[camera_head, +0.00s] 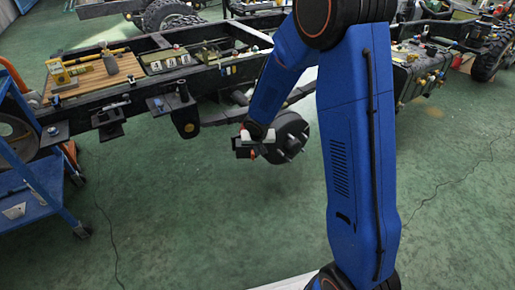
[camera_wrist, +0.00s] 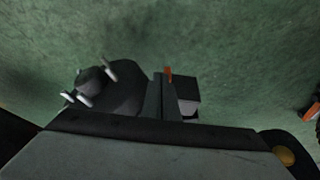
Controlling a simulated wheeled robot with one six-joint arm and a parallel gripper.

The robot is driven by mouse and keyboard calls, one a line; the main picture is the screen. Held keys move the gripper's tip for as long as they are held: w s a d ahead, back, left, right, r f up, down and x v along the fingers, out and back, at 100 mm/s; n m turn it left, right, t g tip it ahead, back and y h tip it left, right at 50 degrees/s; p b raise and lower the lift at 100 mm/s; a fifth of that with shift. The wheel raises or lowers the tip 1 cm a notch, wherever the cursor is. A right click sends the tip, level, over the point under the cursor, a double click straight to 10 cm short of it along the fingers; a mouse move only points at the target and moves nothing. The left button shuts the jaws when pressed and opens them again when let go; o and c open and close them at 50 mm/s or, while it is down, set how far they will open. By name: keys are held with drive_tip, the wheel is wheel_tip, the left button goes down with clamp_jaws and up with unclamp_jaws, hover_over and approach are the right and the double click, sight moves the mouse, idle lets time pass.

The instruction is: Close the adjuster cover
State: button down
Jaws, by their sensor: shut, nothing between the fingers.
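My gripper (camera_head: 246,148) hangs low beside the dark wheel hub (camera_head: 291,137), on its left in the head view. In the wrist view my gripper (camera_wrist: 160,82) has its two dark fingers together with nothing between them. The hub (camera_wrist: 108,90), with pale studs, is left of the fingers. A small dark box with a grey face (camera_wrist: 187,92) is just right of the fingers, and a small orange piece (camera_wrist: 168,73) is by the fingertips. I cannot tell for certain which part is the adjuster cover, or whether the fingers touch the box.
The dark chassis frame (camera_head: 180,75) runs behind my gripper, with a wooden board (camera_head: 90,80) of small parts on it. A blue cart (camera_head: 35,180) stands at the left. The green floor (camera_head: 180,220) in front is mostly clear, with thin cables lying on it.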

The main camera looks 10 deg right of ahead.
sight(246, 151)
drive_tip(key=shift+w+d+f, duration=0.15)
drive_tip(key=shift+w+f, duration=0.15)
drive_tip(key=shift+w, duration=0.45)
drive_tip(key=shift+w+d+f, duration=0.1)
drive_tip(key=shift+w+f, duration=0.15)
drive_tip(key=shift+w, duration=0.55)
drive_tip(key=shift+w+d+f, duration=0.15)
drive_tip(key=shift+w+f, duration=0.15)
drive_tip(key=shift+w, duration=0.45)
drive_tip(key=shift+d, duration=0.1)
